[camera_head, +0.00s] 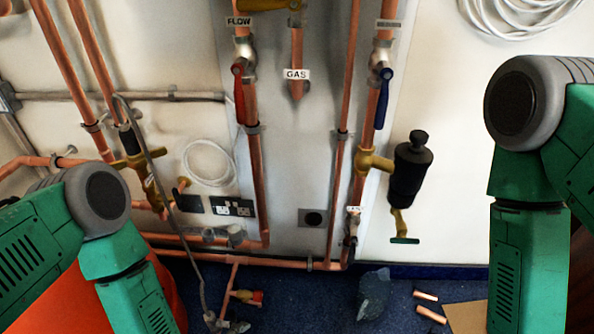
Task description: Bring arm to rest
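My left arm (110,245) comes in from the lower left, with green links and a grey joint, and runs off the bottom edge. My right arm (527,190) hangs down along the right side and also leaves the bottom edge. Neither gripper shows in the head view. The copper manifold on the wall has a red-handled valve (239,90) under the FLOW label and a blue-handled valve (383,97) to its right. Both handles point downward. Neither visible arm part overlaps these two valves.
A black cylindrical filter (408,172) sticks out right of the pipes. White cable coils hang at the upper right (520,12) and left of centre (208,163). Copper offcuts (430,314) and a crumpled grey-blue bag (373,294) lie on the blue carpet. An orange surface (168,290) shows behind my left arm.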

